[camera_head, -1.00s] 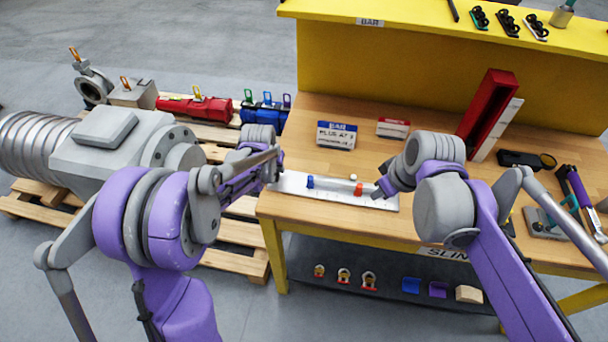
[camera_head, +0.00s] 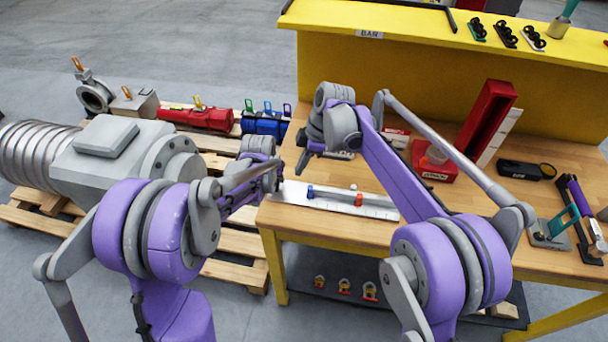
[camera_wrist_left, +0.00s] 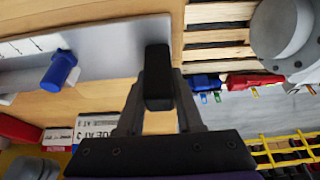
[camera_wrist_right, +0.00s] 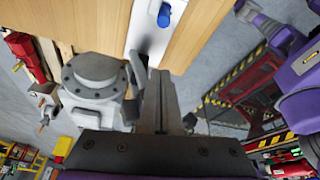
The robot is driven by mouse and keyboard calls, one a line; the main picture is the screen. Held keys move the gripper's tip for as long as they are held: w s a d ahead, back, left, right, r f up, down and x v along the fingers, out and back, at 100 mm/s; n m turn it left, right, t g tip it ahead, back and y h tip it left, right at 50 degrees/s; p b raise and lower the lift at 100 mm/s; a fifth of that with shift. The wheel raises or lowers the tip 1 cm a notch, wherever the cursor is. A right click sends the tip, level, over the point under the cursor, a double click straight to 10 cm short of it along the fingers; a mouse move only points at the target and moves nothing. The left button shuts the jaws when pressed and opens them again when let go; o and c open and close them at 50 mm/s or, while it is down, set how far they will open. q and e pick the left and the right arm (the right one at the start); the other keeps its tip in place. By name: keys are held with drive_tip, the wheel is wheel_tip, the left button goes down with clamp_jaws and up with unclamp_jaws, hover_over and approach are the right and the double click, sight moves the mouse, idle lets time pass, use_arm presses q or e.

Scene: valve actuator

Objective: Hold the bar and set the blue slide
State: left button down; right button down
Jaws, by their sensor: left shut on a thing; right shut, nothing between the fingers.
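The bar (camera_head: 380,211) is a pale flat strip near the front left of the wooden table. The blue slide (camera_head: 310,191) is on it towards its left end, and an orange-red slide (camera_head: 359,199) is further right. My left gripper (camera_head: 277,186) is shut on the bar's left end; in the left wrist view the dark fingers (camera_wrist_left: 158,85) overlap that end, with the blue slide (camera_wrist_left: 60,70) apart from them. My right gripper (camera_head: 303,161) is shut and empty, beyond the bar's left part. In the right wrist view its fingers (camera_wrist_right: 160,95) point towards the bar (camera_wrist_right: 148,40) and blue slide (camera_wrist_right: 164,14), without touching the slide.
A red bin (camera_head: 432,165) stands behind the bar, partly hidden by my right arm. A tall red channel (camera_head: 487,115) leans near the yellow back panel (camera_head: 400,70). A dark tool (camera_head: 520,170) and a teal-handled fixture (camera_head: 550,232) are at the right.

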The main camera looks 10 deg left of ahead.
use_arm(q)
drive_tip(key=shift+s+f, duration=0.15)
drive_tip(key=shift+f, duration=0.05)
use_arm(e)
drive_tip(key=x, duration=0.8)
drive_tip(key=shift+s+a+f, duration=0.1)
drive_tip(key=shift+a+f, duration=0.05)
drive_tip(key=shift+f, duration=0.2)
drive_tip(key=d, duration=0.1)
drive_tip(key=w+d, duration=0.1)
drive_tip(key=d, duration=0.1)
drive_tip(key=shift+f, duration=0.2)
drive_tip(key=shift+d, duration=0.45)
hover_over(332, 203)
drive_tip(key=shift+w+d, duration=0.1)
drive_tip(key=shift+d, duration=0.05)
